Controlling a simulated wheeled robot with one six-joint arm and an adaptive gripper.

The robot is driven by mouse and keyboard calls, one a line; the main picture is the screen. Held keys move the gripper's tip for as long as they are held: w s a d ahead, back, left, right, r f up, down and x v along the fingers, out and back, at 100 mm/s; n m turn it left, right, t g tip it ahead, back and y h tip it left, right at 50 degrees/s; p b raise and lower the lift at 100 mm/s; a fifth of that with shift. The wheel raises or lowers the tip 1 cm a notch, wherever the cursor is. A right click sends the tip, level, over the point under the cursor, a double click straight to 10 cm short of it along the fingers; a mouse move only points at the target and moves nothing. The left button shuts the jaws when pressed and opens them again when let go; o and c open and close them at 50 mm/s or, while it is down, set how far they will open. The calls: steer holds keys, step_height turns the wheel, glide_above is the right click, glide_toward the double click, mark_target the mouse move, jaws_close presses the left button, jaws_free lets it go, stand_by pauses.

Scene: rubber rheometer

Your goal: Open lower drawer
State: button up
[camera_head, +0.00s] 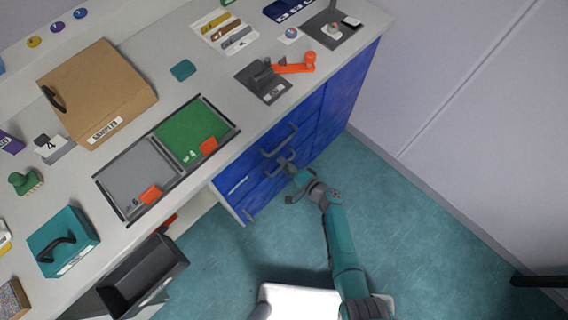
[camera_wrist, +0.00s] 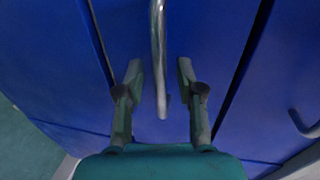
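The blue drawer unit (camera_head: 315,115) is set under the counter, and its fronts look closed. The upper grey bar handle (camera_head: 280,141) and the lower one (camera_head: 280,166) stick out from the blue fronts. My gripper (camera_head: 293,183) is in front of the unit, close to the lower handle. In the wrist view my gripper (camera_wrist: 160,78) is open, with a grey handle (camera_wrist: 158,55) running between its two fingers. Both fingers show a gap to the handle. Which handle this is cannot be told from the wrist view alone.
Another handle (camera_wrist: 302,125) shows at the right of the wrist view. Above, the counter (camera_head: 215,70) carries a cardboard box (camera_head: 100,85), a green tray (camera_head: 190,130) and an orange-armed device (camera_head: 290,68). A dark open bin (camera_head: 145,275) protrudes at lower left. Teal floor (camera_head: 420,230) is clear at right.

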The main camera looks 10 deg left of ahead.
steer(key=shift+w+a, duration=0.15)
steer(key=shift+a, duration=0.05)
jaws_close()
